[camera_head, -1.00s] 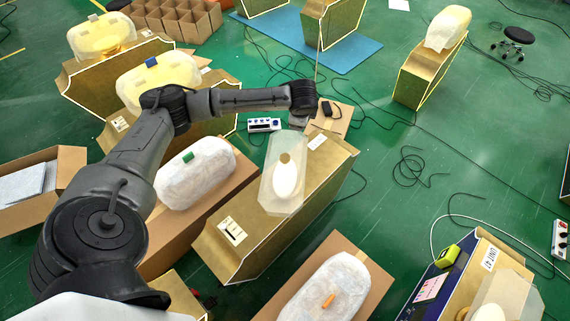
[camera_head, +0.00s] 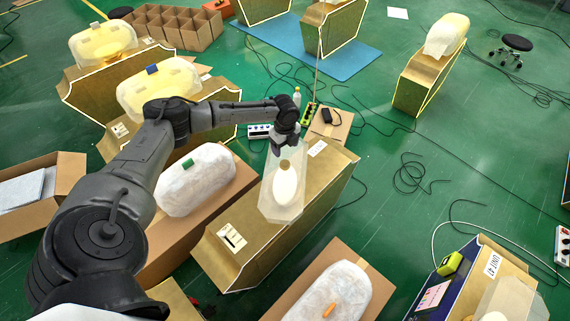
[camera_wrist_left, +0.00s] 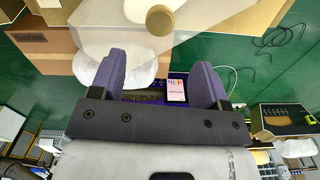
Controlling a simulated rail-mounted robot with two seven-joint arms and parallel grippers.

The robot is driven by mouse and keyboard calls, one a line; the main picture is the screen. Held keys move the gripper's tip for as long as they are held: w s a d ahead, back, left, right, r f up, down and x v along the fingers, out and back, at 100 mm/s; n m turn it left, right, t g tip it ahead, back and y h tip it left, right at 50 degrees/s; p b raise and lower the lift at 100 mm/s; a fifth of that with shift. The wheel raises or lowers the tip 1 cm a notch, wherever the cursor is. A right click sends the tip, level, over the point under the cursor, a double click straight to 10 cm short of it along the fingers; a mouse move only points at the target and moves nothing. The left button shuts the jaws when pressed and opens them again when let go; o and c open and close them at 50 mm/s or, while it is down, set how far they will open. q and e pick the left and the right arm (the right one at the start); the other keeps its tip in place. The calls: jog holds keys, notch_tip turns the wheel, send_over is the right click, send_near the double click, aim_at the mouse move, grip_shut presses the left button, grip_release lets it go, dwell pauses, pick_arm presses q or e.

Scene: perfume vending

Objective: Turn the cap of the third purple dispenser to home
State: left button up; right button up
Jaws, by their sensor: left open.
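My left gripper (camera_head: 279,148) is just above and behind a round tan cap (camera_head: 285,164) on a white bottle (camera_head: 285,186). The bottle sits in a translucent cover (camera_head: 268,204) on top of a gold dispenser (camera_head: 255,255). In the left wrist view, the gripper (camera_wrist_left: 160,68) is open with nothing between its dark purple fingers. The cap (camera_wrist_left: 160,20) lies beyond the fingertips there, apart from them. A dark purple-blue unit (camera_head: 424,297) with a pink label stands at the lower right; I cannot tell which dispenser is the third purple one.
White-wrapped bundles (camera_head: 195,180) lie on cardboard left of the gold dispenser and below it. A small box with a black device (camera_head: 327,117) stands behind it. Cables (camera_head: 410,175) lie on the green floor to the right. More gold units (camera_head: 430,75) stand farther back.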

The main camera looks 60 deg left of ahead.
aim_at(285, 163)
pick_arm(q)
notch_tip(285, 163, down, 10)
jog(key=b, duration=0.2)
jog(key=shift+b, duration=0.4)
